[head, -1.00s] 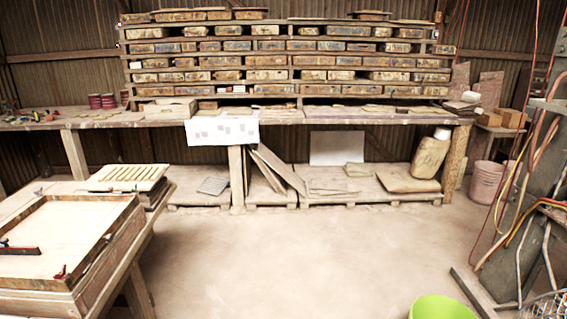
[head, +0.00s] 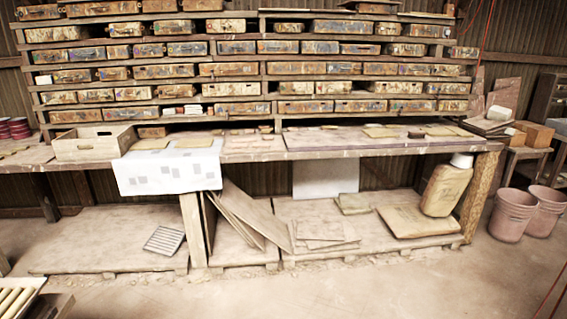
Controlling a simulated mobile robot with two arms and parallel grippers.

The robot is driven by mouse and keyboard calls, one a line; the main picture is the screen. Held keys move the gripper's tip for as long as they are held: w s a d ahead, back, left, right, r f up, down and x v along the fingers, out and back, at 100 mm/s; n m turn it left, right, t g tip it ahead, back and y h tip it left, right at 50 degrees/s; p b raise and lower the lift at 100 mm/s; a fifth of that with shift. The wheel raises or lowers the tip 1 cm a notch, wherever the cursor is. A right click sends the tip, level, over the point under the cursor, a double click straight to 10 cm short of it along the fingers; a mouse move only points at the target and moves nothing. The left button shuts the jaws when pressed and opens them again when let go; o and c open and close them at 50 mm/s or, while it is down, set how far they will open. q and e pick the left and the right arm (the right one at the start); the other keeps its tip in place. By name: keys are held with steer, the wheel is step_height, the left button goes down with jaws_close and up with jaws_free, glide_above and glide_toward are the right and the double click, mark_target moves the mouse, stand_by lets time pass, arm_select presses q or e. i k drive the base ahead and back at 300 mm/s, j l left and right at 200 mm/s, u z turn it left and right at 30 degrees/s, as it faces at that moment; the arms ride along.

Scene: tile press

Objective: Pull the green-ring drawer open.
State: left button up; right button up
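No drawer with a green ring can be made out. A tall rack (head: 268,68) at the back holds many worn, box-like wooden pieces in rows, some with coloured marks too small to read. A dark cabinet (head: 548,98) is partly in view at the right edge; its front shows no ring that I can tell. Neither of my grippers is in view.
A long workbench (head: 390,146) stands below the rack, with a wooden crate (head: 92,142) and a hanging white sheet (head: 168,170). Pallets with boards lie beneath. Two pink buckets (head: 513,213) stand at right. The foreground floor (head: 380,285) is mostly clear.

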mark_target(285, 87)
steer(key=i+l+z, duration=0.1)
steer(key=i+z, duration=0.15)
steer(key=i, duration=0.3)
steer(key=i+z, duration=0.2)
steer(key=i, duration=0.3)
steer(key=i+j+z, duration=0.1)
steer(key=i+z, duration=0.15)
steer(key=i, duration=0.3)
steer(key=i+j+z, duration=0.25)
steer(key=i, duration=0.3)
